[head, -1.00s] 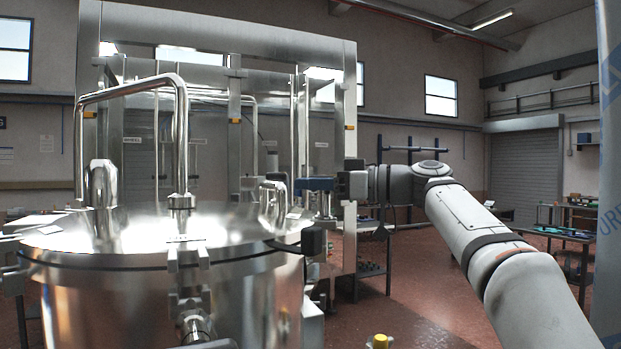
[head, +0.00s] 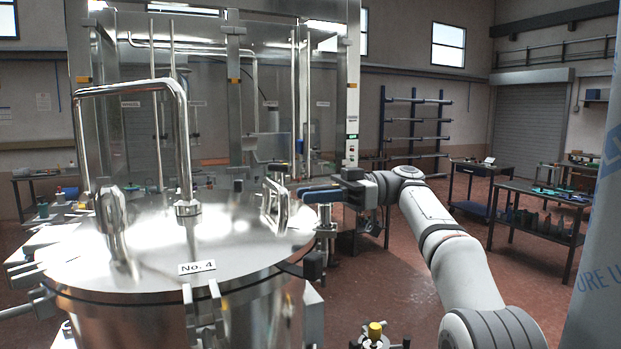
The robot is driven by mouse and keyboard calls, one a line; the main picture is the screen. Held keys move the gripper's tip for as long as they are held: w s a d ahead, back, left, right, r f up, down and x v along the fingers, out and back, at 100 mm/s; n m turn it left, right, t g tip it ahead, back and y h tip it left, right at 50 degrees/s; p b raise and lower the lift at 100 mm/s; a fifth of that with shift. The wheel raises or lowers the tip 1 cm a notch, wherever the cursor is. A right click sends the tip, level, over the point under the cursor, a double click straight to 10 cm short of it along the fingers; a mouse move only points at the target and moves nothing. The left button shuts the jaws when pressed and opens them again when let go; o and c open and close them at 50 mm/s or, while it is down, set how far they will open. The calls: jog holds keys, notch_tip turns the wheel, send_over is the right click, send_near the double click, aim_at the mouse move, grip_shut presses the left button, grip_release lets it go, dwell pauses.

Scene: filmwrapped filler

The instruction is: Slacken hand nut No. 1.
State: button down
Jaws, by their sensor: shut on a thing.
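The steel vessel's round lid (head: 235,240) fills the left and centre of the head view. My gripper (head: 322,194) comes in from the right and is at the lid's right rim. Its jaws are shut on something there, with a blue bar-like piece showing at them. The held part looks like a hand nut on a metal clamp post (head: 326,216) directly below the jaws. The nut is mostly hidden, and I cannot read a No. 1 label. A label reading No. 4 (head: 197,267) lies near the lid's front edge, above another clamp (head: 205,318).
A tall bent steel pipe (head: 180,130) and handles rise from the lid. A steel frame (head: 352,100) stands behind. A film-wrapped column (head: 598,230) is close on the right. A yellow-topped fitting (head: 375,331) is at the bottom. Benches (head: 540,205) stand back right.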

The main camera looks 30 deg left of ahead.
jog(key=shift+d+r+n+g+h+p, duration=0.15)
jog(key=shift+n+g+h+p, duration=0.2)
jog(key=shift+p, duration=0.2)
jog(key=c, duration=1.7)
grip_release()
jog(key=o, duration=0.3)
jog(key=shift+w, duration=0.15)
jog(key=shift+o, duration=0.3)
